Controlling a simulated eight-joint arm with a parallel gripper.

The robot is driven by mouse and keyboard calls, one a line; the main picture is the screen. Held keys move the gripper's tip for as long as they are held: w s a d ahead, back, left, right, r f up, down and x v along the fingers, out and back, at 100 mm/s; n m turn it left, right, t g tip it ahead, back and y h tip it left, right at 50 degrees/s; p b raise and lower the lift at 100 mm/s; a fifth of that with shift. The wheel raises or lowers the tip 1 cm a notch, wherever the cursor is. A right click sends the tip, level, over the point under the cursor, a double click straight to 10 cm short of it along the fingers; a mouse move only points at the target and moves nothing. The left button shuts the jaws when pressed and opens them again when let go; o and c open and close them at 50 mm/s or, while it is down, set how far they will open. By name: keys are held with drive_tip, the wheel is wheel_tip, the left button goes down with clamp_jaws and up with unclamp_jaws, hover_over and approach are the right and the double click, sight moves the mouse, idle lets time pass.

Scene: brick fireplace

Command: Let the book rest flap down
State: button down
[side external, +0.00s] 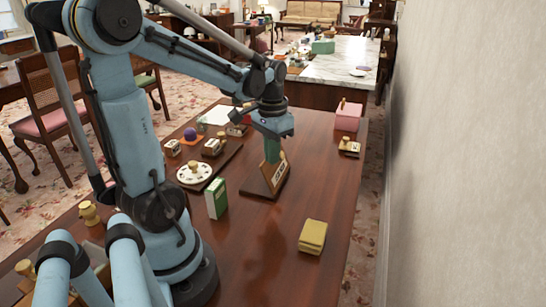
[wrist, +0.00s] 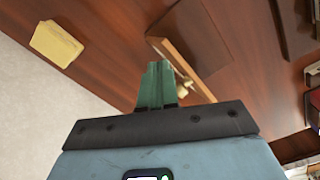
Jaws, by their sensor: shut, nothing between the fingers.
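The book rest (side external: 267,184) stands on the dark wooden table, a brown wooden piece with a pale marked part on its near side. Its flap appears raised and tilted, but my gripper partly covers it. In the wrist view, the wooden edge of the book rest (wrist: 182,67) runs diagonally just beyond my fingertips, with a small brass-coloured knob (wrist: 185,89) beside it. My gripper (side external: 274,158) points down at the top of the book rest, with its green fingers together and nothing between them. The fingers (wrist: 156,68) also show shut in the wrist view; I cannot tell whether they touch the wood.
A green box (side external: 216,198) stands left of the book rest and a yellow block (side external: 312,237) lies to the right. A white round dial (side external: 194,173) sits on a dark board at left. A pink box (side external: 348,117) stands at the back right. The table's right side is mostly clear.

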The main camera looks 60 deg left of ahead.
sight(263, 162)
drive_tip(key=shift+s+a+f, duration=0.15)
drive_tip(key=shift+f, duration=0.25)
drive_tip(key=shift+s+a+f, duration=0.1)
drive_tip(key=shift+s+f, duration=0.05)
drive_tip(key=shift+f, duration=0.2)
drive_tip(key=shift+s+a+f, duration=0.3)
drive_tip(key=shift+s+a, duration=0.25)
drive_tip(key=shift+a, duration=0.05)
idle(0.8)
drive_tip(key=shift+s+a+f, duration=0.1)
drive_tip(key=shift+s+a, duration=0.05)
drive_tip(key=shift+s+a+f, duration=0.55)
drive_tip(key=shift+s+f, duration=0.05)
idle(0.8)
drive_tip(key=shift+s+a+f, duration=0.25)
drive_tip(key=shift+f, duration=0.3)
drive_tip(key=shift+s+a+f, duration=0.2)
drive_tip(key=shift+a+f, duration=0.05)
drive_tip(key=shift+f, duration=0.25)
idle(0.6)
drive_tip(key=shift+s+a+f, duration=0.1)
drive_tip(key=shift+s+f, duration=0.05)
drive_tip(key=shift+f, duration=0.35)
drive_tip(key=shift+s+a+f, duration=0.1)
drive_tip(key=shift+f, duration=0.4)
idle(0.7)
wheel_tip(263, 162, up, 9)
idle(1.1)
